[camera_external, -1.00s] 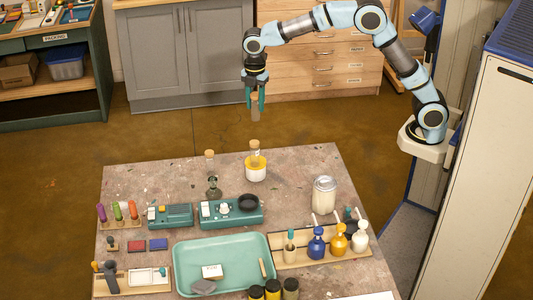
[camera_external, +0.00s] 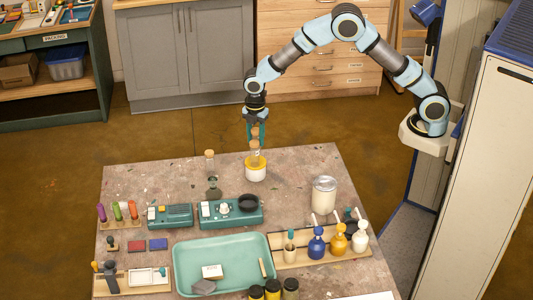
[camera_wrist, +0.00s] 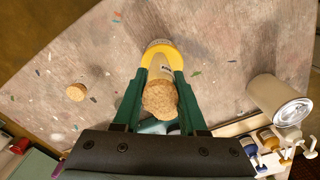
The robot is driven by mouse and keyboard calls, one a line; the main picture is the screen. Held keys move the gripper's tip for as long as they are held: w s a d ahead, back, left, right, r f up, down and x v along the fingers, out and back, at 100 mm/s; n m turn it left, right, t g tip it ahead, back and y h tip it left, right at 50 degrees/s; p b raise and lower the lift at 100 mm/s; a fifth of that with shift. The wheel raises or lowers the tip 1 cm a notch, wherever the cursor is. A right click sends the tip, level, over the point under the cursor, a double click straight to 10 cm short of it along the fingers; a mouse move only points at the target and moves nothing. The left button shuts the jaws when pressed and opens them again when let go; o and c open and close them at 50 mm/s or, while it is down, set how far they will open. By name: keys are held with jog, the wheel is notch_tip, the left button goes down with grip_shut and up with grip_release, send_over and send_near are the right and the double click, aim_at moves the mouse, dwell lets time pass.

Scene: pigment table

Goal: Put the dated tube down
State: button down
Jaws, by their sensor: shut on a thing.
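My gripper (camera_external: 256,130) is shut on a corked tube, pointing down above the far part of the table. Its cork (camera_wrist: 160,99) fills the space between the green fingers in the wrist view and hides most of the tube. Below is a yellow-and-white round holder (camera_external: 256,171); its yellow rim (camera_wrist: 160,50) shows past the fingertips. No date is readable.
A corked dark flask (camera_external: 213,185) stands left of the holder. A lidded jar (camera_external: 324,196) stands to the right. Nearer are teal devices (camera_external: 170,216), a green tray (camera_external: 184,270) and a wooden rack of bottles (camera_external: 303,254). Bare table (camera_external: 290,175) lies right of the holder.

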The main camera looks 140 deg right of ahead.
jog(key=shift+f, duration=1.2)
